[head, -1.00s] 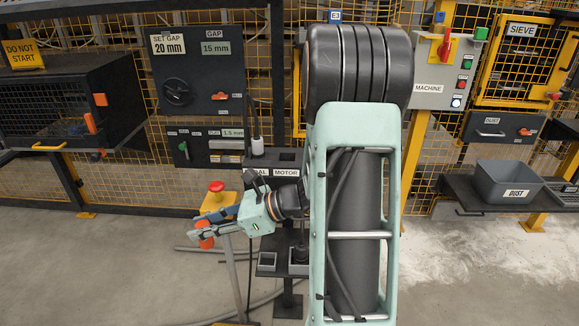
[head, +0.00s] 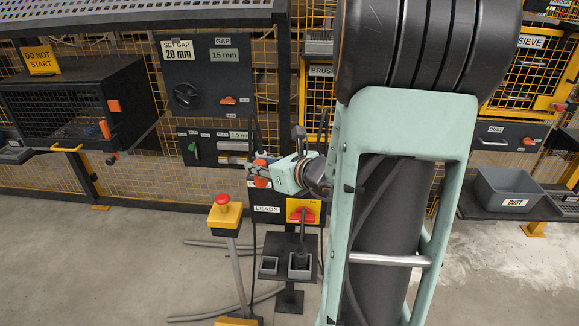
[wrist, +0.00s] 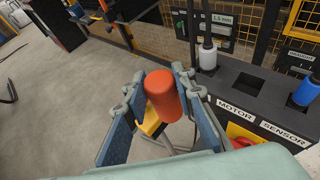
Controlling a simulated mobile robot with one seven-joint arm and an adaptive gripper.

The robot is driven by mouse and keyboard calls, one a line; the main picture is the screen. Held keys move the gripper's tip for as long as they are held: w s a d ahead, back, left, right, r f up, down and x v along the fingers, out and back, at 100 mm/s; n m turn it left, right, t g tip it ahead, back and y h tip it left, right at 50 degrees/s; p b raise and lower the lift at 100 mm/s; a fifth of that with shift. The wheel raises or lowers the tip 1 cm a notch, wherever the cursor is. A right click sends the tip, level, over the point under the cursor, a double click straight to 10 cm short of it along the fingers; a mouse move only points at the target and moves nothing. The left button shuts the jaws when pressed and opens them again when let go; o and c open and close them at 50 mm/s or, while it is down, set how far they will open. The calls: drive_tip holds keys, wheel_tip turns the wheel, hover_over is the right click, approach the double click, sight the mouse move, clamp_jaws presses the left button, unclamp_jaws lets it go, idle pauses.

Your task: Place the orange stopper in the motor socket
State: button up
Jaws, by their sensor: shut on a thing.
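The orange stopper (wrist: 162,96), a rounded cylinder, is held between the two fingers of my gripper (wrist: 160,100) in the wrist view. In the head view my gripper (head: 258,172) is in front of the labelled socket block, which it and my arm partly cover. In the wrist view the dark block (wrist: 232,98) carries the labels MOTOR and SENSOR. The motor socket (wrist: 249,82) appears as a dark opening behind the MOTOR label, to the right of the stopper and apart from it.
A white-bodied plug (wrist: 207,57) and a blue plug (wrist: 304,92) stand in the block on either side of the motor opening. A yellow box with a red button (head: 225,212) and a red switch on yellow (head: 303,212) are nearby. Lower holders (head: 269,266) stand below.

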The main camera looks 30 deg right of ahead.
drive_tip(key=s+d+r+m+h+p, duration=0.2)
drive_tip(key=d+r+h, duration=0.1)
drive_tip(key=d+r, duration=0.1)
drive_tip(key=shift+m, duration=0.4)
drive_tip(key=w+d+f, duration=0.3)
drive_tip(key=f, duration=0.1)
drive_tip(key=w+d+f, duration=0.3)
drive_tip(key=w+f, duration=0.1)
drive_tip(key=w+d+f, duration=0.3)
drive_tip(key=d+f, duration=0.1)
drive_tip(key=f, duration=0.1)
drive_tip(key=shift+w, duration=0.3)
drive_tip(key=shift+f, duration=0.25)
drive_tip(key=shift+f+b, duration=0.25)
drive_tip(key=shift+b, duration=0.15)
drive_tip(key=o, duration=1)
